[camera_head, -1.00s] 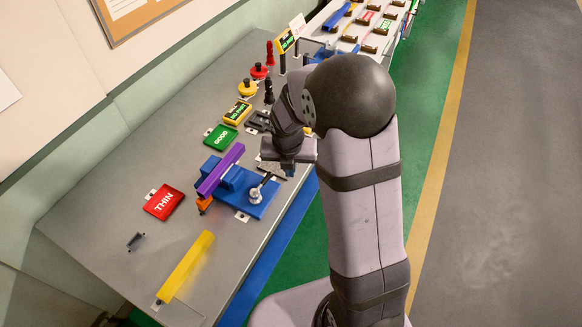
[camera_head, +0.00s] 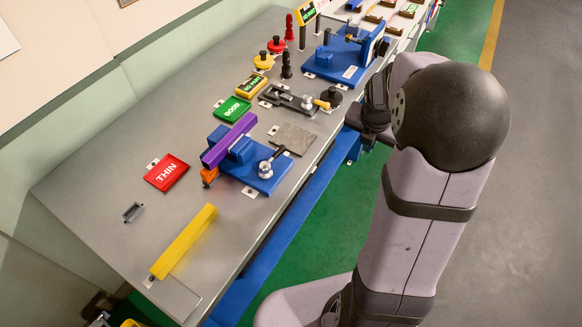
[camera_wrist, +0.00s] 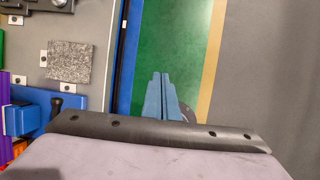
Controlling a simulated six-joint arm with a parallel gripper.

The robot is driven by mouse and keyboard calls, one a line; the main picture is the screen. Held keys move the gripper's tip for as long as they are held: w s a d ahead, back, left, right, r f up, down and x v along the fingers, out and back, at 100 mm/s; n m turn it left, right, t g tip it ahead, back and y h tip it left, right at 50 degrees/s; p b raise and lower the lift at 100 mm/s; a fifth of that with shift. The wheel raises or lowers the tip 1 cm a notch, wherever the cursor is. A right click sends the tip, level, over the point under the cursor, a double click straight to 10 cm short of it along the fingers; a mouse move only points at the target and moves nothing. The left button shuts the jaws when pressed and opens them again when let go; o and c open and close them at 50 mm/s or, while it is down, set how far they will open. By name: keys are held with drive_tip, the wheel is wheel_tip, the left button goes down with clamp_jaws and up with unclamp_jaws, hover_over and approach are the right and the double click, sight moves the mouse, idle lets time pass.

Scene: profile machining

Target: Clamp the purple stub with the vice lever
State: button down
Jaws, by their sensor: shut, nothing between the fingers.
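The blue vice (camera_head: 262,184) is bolted to the grey bench. The purple stub (camera_head: 229,140) lies in its jaws, with its near end over an orange piece (camera_head: 209,175). The vice lever (camera_head: 279,153) has a black handle pointing up and right from a silver pivot. The lever handle also shows in the wrist view (camera_wrist: 57,103), beside the blue vice body. My gripper (camera_wrist: 162,78) is shut and empty, beyond the bench's front edge above the green floor, right of the vice. In the head view my arm partly hides the gripper.
A yellow bar (camera_head: 184,242) lies near the front left of the bench (camera_head: 90,180). Red THIN (camera_head: 166,173) and green GOOD (camera_head: 232,109) plates lie behind the vice. A rough grey plate (camera_head: 294,138) and a black clamp fixture (camera_head: 290,100) stand to its right.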

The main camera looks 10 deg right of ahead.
sight(274, 161)
drive_tip(key=s+d+f+m+y+b, duration=0.1)
drive_tip(key=s+d+f+m+b, duration=0.35)
drive_tip(key=s+m+b, duration=0.2)
drive_tip(key=w+a+r+m+t+y, duration=0.2)
drive_tip(key=a+r+m+y, duration=0.1)
drive_tip(key=a+m, duration=0.3)
drive_tip(key=w+a+r+m+t+y, duration=0.1)
drive_tip(key=a+m+y, duration=0.3)
drive_tip(key=a, duration=0.6)
drive_tip(key=shift+w+a+r+m+t+y+p, duration=0.35)
drive_tip(key=shift+r+m+t+p, duration=0.15)
drive_tip(key=shift+r+m, duration=0.6)
drive_tip(key=shift+w+f, duration=0.1)
drive_tip(key=shift+f, duration=0.15)
drive_tip(key=p+x, duration=0.2)
drive_tip(key=x, duration=0.7)
drive_tip(key=shift+w+a+f, duration=0.1)
drive_tip(key=shift+a+f, duration=0.05)
drive_tip(key=shift+w+a+p, duration=0.7)
drive_tip(key=shift+w+p, duration=0.2)
drive_tip(key=shift+p, duration=0.05)
drive_tip(key=shift+w+a+f+p, duration=0.15)
drive_tip(key=shift+w+a+p, duration=0.25)
drive_tip(key=shift+w+a, duration=0.25)
